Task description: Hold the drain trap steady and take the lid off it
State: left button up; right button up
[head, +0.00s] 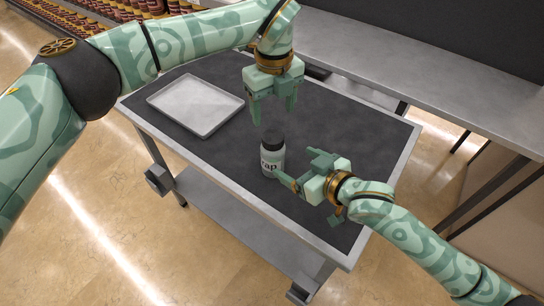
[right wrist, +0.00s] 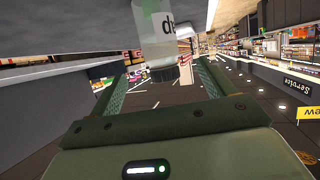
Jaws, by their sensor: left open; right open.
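The drain trap (head: 271,163) is a small pale jar with dark lettering, standing upright on the dark table top. Its black lid (head: 273,136) sits on top of it. My left gripper (head: 273,108) is open and empty above the lid, fingers pointing down, apart from it. My right gripper (head: 297,168) is open at the jar's right side, its fingers pointing toward the jar. In the right wrist view the jar (right wrist: 158,45) shows beyond and between the two open fingers. I cannot tell whether either finger touches it.
A shallow grey metal tray (head: 196,104) lies on the table (head: 318,120) at the back left. A long grey counter (head: 400,58) runs behind the table. Stocked shelves stand in the background.

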aim_at(280, 154)
jog(key=x, duration=1)
jog(key=shift+f, duration=0.1)
